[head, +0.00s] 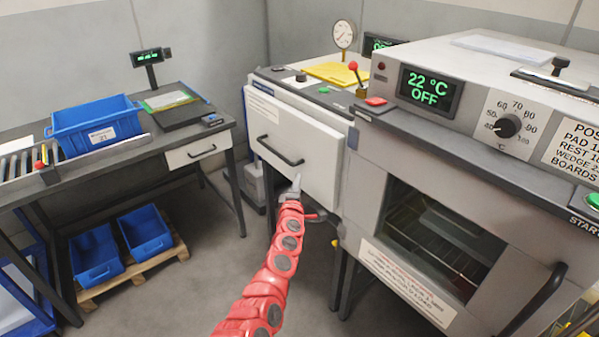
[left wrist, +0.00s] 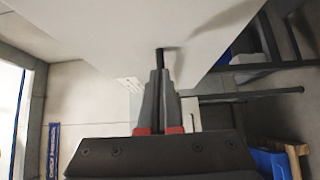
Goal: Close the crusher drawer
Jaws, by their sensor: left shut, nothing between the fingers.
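The crusher drawer (head: 318,172) has a white front with a black bar handle (head: 280,151) across it. Its front stands out a little from the grey cabinet. My left gripper (head: 293,187) is at the front's lower edge, below the right end of the handle. In the left wrist view its fingers (left wrist: 160,75) are shut with nothing held, their tips close to a white panel (left wrist: 165,25). I cannot tell whether they touch it. My right gripper is not in view.
An oven (head: 440,180) with a dial and green display stands close on the right. A workbench (head: 180,128) with a small drawer (head: 196,152) and a blue bin (head: 93,124) is at left. Blue bins (head: 146,232) sit on a pallet (head: 130,277). Floor between is clear.

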